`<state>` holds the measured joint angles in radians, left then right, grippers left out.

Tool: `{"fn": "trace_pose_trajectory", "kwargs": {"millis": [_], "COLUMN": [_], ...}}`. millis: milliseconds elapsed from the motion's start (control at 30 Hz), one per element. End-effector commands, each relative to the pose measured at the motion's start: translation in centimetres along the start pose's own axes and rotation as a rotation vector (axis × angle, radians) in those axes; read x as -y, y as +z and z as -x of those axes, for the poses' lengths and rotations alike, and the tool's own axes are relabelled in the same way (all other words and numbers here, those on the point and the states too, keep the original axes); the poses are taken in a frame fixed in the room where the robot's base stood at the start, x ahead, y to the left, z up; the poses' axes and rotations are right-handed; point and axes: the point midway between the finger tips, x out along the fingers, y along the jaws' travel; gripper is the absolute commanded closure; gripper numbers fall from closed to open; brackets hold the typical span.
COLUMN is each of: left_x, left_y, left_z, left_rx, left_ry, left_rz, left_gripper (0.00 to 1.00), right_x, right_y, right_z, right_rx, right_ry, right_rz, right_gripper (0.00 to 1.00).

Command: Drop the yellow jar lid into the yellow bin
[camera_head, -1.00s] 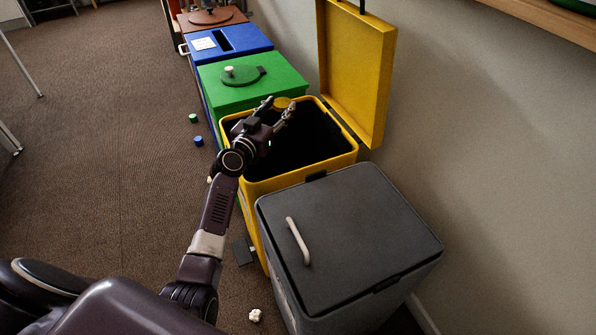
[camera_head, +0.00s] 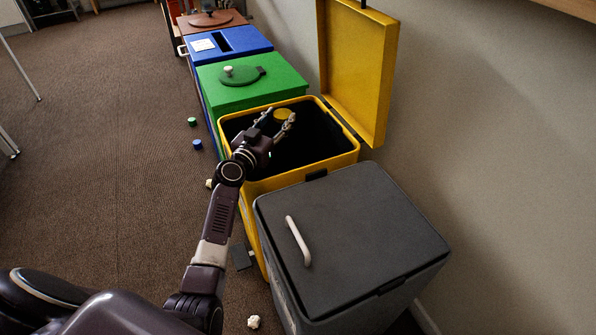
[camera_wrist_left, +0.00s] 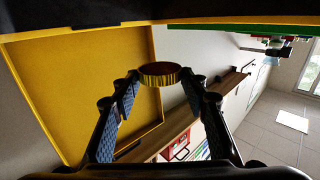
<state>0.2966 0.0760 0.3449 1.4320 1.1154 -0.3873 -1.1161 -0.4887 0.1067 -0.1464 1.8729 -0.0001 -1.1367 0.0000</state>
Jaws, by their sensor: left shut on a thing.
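The yellow jar lid (camera_head: 283,114) is a small round disc held between the fingertips of my left gripper (camera_head: 278,125). The lid also shows in the left wrist view (camera_wrist_left: 160,74), gripped at its two sides by the fingertips (camera_wrist_left: 160,78). The gripper is over the open mouth of the yellow bin (camera_head: 301,172), towards its far side. The bin's yellow lid (camera_head: 355,70) stands raised on the right, by the wall. The bin's inside is dark and its floor is hidden. My right gripper is in neither view.
A green bin (camera_head: 245,93) stands just beyond the yellow one, then a blue bin (camera_head: 205,57) and a brown bin (camera_head: 185,25). A closed grey bin (camera_head: 350,240) stands nearer. A green cap (camera_head: 192,122), a blue cap (camera_head: 197,144) and a crumpled white piece (camera_head: 254,321) lie on the carpet.

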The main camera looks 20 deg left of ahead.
Motion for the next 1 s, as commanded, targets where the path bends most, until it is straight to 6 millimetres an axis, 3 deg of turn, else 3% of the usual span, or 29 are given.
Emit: {"fn": "trace_pose_trajectory", "kwargs": {"millis": [267,300,467,767,1000], "left_x": [0.0,0.0,0.0,0.0,-0.1], "left_y": [0.0,0.0,0.0,-0.1,-2.1], "left_z": [0.0,0.0,0.0,0.0,0.0], "left_rx": [0.000,0.000,0.000,0.000,-0.003], "left_ry": [0.000,0.000,0.000,0.000,0.001], "left_rz": [0.000,0.000,0.000,-0.001,-0.004], "left_gripper": [0.71,0.56,0.39,0.39,0.39], "right_x": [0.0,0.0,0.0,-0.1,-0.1], "right_y": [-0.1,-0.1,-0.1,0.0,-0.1], "right_z": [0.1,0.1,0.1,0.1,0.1], "right_rx": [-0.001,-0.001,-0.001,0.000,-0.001], "right_ry": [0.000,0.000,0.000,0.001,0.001], "right_rz": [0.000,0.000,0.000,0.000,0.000], "right_gripper": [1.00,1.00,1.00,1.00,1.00]}}
